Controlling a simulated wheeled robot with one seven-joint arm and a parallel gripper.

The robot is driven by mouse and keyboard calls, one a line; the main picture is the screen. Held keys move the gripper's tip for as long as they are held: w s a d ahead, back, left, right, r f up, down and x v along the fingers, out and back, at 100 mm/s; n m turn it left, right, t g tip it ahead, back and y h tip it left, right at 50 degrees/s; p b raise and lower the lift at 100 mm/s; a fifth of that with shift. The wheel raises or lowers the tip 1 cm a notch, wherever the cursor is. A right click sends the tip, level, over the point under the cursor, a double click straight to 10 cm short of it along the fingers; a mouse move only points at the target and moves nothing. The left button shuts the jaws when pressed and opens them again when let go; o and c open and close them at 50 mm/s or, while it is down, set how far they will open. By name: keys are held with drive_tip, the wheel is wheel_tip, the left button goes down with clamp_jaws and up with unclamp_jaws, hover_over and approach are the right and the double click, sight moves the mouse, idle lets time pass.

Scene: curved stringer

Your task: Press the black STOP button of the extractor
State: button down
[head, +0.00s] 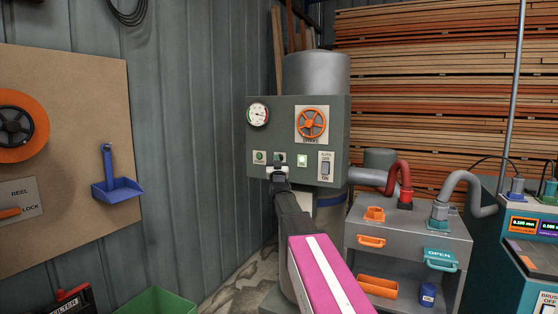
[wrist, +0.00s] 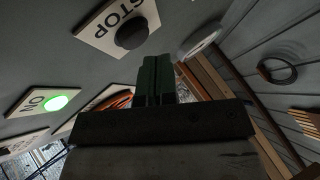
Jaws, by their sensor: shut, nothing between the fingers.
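The extractor's grey control panel (head: 333,103) stands in front of a tall grey cylinder. In the wrist view the black STOP button (wrist: 131,32) is a round knob on a white plate lettered STOP. My gripper (head: 278,168) is shut and empty, right in front of the panel's lower edge. In the wrist view its dark fingers (wrist: 157,65) lie just below and right of the button, with a gap in the picture; the depth gap cannot be told.
A lit green ON lamp (head: 302,159) sits right of STOP, and a green button (head: 260,156) sits left. An orange handwheel (head: 312,122), a gauge (head: 258,114) and an AUTO/OFF/ON switch (head: 325,167) share the panel. A grey cabinet (head: 455,228) with hoses stands right.

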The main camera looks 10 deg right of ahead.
idle(0.7)
drive_tip(key=shift+w+d, duration=0.25)
drive_tip(key=shift+w, duration=0.1)
drive_tip(key=shift+w+d, duration=0.25)
drive_tip(key=shift+w, duration=0.1)
idle(0.8)
drive_tip(key=shift+s, duration=0.1)
drive_tip(key=shift+s+a, duration=0.5)
drive_tip(key=shift+s, duration=0.1)
idle(0.3)
drive_tip(key=s+a, duration=0.1)
drive_tip(key=s, duration=0.1)
drive_tip(key=s+a, duration=0.2)
idle(0.5)
drive_tip(key=shift+f, duration=0.1)
idle(0.5)
